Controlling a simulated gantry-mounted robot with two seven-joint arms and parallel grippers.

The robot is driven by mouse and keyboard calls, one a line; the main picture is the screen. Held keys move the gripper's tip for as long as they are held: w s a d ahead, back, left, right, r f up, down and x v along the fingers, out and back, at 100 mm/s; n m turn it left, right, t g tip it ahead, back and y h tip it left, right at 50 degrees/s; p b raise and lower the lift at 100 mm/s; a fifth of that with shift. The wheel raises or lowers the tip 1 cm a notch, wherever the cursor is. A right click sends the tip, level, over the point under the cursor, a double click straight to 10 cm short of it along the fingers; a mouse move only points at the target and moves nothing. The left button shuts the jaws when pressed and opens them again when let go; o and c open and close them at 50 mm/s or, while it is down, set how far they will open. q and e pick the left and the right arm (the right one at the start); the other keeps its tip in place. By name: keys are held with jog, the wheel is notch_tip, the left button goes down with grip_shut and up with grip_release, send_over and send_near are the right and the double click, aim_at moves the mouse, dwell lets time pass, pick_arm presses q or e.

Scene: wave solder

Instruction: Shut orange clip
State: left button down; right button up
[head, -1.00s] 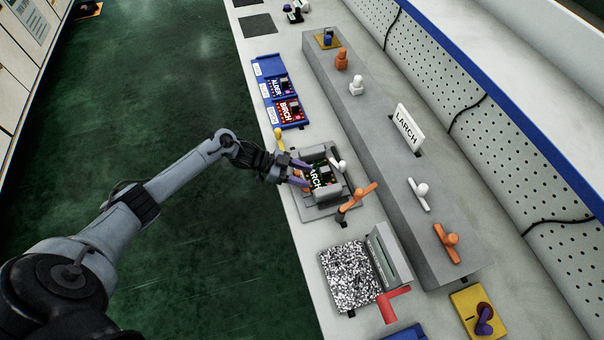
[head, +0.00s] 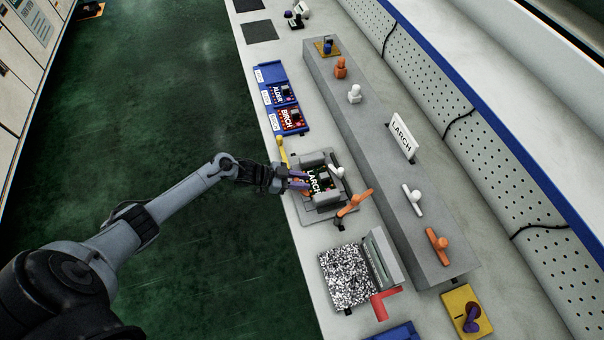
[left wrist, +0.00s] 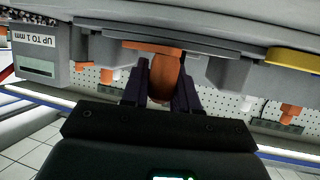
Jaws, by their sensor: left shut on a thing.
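A dark board marked LARCH (head: 318,180) sits in the grey fixture (head: 322,215) on the bench. My left gripper (head: 304,180) is at the fixture's left side. In the left wrist view its two dark fingers are shut on the orange clip (left wrist: 165,72), whose upright orange part is between them and whose orange bar lies along the grey fixture edge. Fingers hide part of the clip in the head view. Another orange-handled clip (head: 356,202) stands at the near right corner. A white clip (head: 337,171) and a yellow clip (head: 282,152) stand around the fixture. My right gripper is not in view.
A speckled pad (head: 346,275) and a red-handled grey block (head: 385,258) are nearer. A grey ledge (head: 375,135) with a LARCH sign (head: 403,138) and spare clips runs along the right.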

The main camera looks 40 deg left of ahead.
pick_arm(q)
jog(key=n+t+y+p, duration=0.1)
jog(key=n+y+p, duration=0.1)
jog(key=s+n+t+y+p, duration=0.1)
jog(key=p, duration=0.2)
jog(key=n+t+y+p, duration=0.1)
jog(key=n+y+p, duration=0.1)
jog(key=p, duration=0.1)
jog(key=shift+s+r+n+y, duration=0.2)
jog(key=shift+r+n+y, duration=0.05)
jog(key=shift+n+y, duration=0.05)
jog(key=n+y, duration=0.1)
jog(key=y+p, duration=0.1)
jog(key=n+y, duration=0.1)
jog(key=shift+s+f+n+t+p, duration=0.15)
jog(key=shift+s+n+t+p, duration=0.15)
jog(key=shift+t, duration=0.1)
jog(key=shift+s+f+n+y+p, duration=0.15)
jog(key=shift+n+y+p, duration=0.1)
jog(key=shift+n+y, duration=0.65)
jog(key=shift+s+n+y+p, duration=0.1)
jog(key=shift+n+y+p, duration=0.1)
jog(key=shift+n+y, duration=0.65)
jog(key=shift+y, duration=0.35)
jog(key=c, duration=0.9)
grip_release()
jog(key=shift+c, duration=0.2)
